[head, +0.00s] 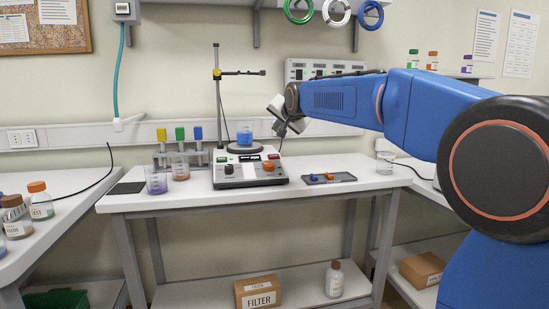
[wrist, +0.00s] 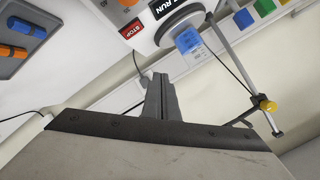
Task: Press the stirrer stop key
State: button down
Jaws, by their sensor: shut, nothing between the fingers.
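The stirrer (head: 250,175) stands on the middle bench, with a beaker of blue liquid (head: 244,136) on its round top. Its red stop key (head: 273,157) is on the right of the panel beside the display. In the wrist view the stop key (wrist: 131,29) shows its STOP label at the top, next to a display reading RUN (wrist: 163,8). My gripper (head: 281,130) is shut and empty. It is above the stirrer's right rear side, apart from the key. In the wrist view the shut fingers (wrist: 161,88) sit below the stop key in the picture.
A support rod with clamp (head: 218,90) rises behind the stirrer. A dark tray (head: 328,178) with small blue and orange items lies right of it. Beakers (head: 156,180) and a rack of coloured-topped tubes (head: 198,155) stand left. The bench front right of the tray is clear.

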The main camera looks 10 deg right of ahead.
jog(key=shift+w+f, duration=0.5)
jog(key=shift+f, duration=0.9)
jog(key=shift+w+f, duration=0.5)
jog(key=shift+f, duration=0.85)
jog(key=shift+w+f, duration=0.5)
jog(key=shift+f, duration=0.9)
jog(key=shift+f, duration=0.15)
jog(key=shift+w+f, duration=0.15)
jog(key=shift+f, duration=0.15)
jog(key=shift+w+f, duration=0.15)
jog(key=shift+f, duration=0.2)
jog(key=shift+r, duration=0.1)
jog(key=shift+s+r, duration=0.3)
jog(key=shift+r, duration=0.4)
jog(key=shift+r, duration=0.1)
jog(key=shift+s+r, duration=0.3)
jog(key=shift+r, duration=0.45)
jog(key=shift+s+r, duration=0.25)
jog(key=shift+r, duration=0.5)
jog(key=shift+s+r, duration=0.3)
jog(key=shift+r, duration=0.45)
